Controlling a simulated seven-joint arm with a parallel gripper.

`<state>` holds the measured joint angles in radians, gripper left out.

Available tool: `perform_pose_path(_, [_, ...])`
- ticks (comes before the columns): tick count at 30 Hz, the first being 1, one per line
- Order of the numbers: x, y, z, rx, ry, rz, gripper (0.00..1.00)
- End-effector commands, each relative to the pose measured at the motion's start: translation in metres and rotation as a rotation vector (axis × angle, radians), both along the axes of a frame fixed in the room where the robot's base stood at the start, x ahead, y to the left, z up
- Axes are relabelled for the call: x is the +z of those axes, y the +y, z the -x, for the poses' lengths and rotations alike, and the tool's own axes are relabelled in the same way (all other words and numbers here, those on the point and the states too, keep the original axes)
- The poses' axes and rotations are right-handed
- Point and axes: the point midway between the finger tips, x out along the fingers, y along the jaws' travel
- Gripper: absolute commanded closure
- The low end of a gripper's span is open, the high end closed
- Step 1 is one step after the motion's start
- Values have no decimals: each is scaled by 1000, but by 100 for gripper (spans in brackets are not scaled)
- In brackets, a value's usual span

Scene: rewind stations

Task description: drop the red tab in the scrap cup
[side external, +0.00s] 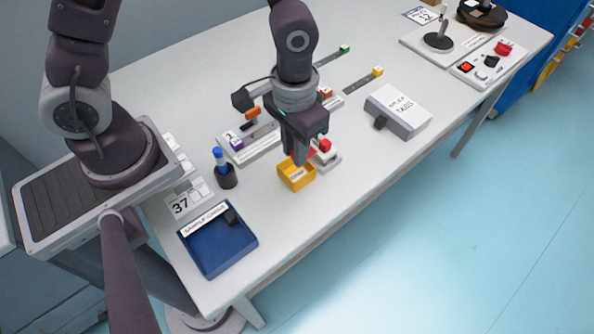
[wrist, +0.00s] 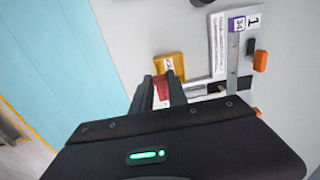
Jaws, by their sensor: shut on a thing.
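The scrap cup (side external: 297,179) is a small yellow open box with a white label, standing on the table under my gripper in the side view. It also shows in the wrist view (wrist: 162,70), just beyond the fingertips. My gripper (side external: 301,160) points down at the cup's back rim. In the wrist view my gripper (wrist: 162,82) is shut on the red tab (wrist: 162,88), which sits between the two fingers. In the side view the fingers largely hide the tab. I cannot tell the exact height of the tab over the cup.
A white device with a red block (side external: 325,145) stands right of the cup. A blue marker in a black holder (side external: 226,177) and a blue tray (side external: 222,252) are to the left. A grey box (side external: 399,112) is to the right. The table's front is clear.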

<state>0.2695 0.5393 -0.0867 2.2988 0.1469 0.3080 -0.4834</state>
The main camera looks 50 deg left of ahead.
Motion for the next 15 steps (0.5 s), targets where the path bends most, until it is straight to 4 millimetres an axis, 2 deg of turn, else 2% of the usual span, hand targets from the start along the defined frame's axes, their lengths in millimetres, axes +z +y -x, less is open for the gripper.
perform_pose_path(1, [0,0,0,0,0,0,75])
perform_pose_path(4, [0,0,0,0,0,0,56])
perform_pose_path(12, [1,0,0,0,0,0,56])
perform_pose_path(15, [10,0,-1,0,-4,1,56])
